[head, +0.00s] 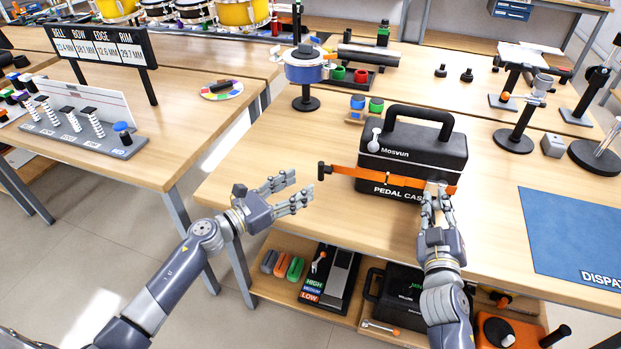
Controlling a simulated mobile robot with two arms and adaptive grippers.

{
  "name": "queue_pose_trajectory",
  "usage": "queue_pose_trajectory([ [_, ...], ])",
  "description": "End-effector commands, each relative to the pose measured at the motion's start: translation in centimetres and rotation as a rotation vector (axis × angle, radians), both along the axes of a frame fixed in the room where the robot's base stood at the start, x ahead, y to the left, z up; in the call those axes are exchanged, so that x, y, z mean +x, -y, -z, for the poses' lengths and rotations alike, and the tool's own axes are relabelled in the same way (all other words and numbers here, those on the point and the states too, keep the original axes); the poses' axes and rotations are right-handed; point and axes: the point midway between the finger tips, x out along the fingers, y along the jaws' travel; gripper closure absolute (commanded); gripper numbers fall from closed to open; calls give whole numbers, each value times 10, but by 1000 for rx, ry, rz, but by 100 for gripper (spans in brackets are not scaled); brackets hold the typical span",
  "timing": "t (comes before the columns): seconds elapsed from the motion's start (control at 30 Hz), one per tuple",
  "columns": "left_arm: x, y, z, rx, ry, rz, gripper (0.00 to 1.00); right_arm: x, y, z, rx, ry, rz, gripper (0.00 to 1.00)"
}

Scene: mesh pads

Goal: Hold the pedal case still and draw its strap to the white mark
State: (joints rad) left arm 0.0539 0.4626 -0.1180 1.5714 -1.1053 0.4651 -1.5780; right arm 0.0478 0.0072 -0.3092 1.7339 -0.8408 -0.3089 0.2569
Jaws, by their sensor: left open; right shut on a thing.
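The black pedal case (415,157) stands upright on the wooden table, handle up. Its orange strap (385,178) runs across the front and juts out past the left side, ending in a dark tab (322,170). My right gripper (436,188) is shut at the right part of the case's front, by the strap; its fingers hide the exact contact. My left gripper (300,192) is open and empty, just left of and below the tab, apart from it. I cannot clearly make out the white mark.
A blue mat (578,235) lies on the right. Blue and green small pots (366,106) stand behind the case, with a round blue stand (305,75) behind left. A shelf below holds a black pedal (330,280). Table left of the case is clear.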

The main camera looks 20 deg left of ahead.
Motion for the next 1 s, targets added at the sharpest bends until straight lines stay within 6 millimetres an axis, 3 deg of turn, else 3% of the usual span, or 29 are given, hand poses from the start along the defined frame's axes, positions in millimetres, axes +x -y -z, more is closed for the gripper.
queue_pose_trajectory([
  [0.03, -8, -5, 2, 2, -2, 0, 50, -1, 0, 8, 0, -16, 2, 100],
  [0.3, -28, -18, 1, 1, -1, 0, 50, -1, 0, 8, 0, -16, 2, 100],
  [0.7, -29, -19, 0, 1, 1, 0, 50, -1, 0, 8, 0, -16, 2, 100],
  [0.73, -29, -19, 0, 1, 1, 0, 50, 0, -1, 1, 5, -3, -2, 78],
  [0.8, -29, -19, 0, 1, 1, 0, 50, 0, -1, 1, 4, -3, -2, 62],
  [0.83, -29, -19, 0, 1, 1, 0, 50, 0, -1, 1, 4, -3, -2, 58],
  [1.0, -29, -19, 0, 1, 1, 0, 50, 0, -1, 1, 2, -2, -1, 58],
])
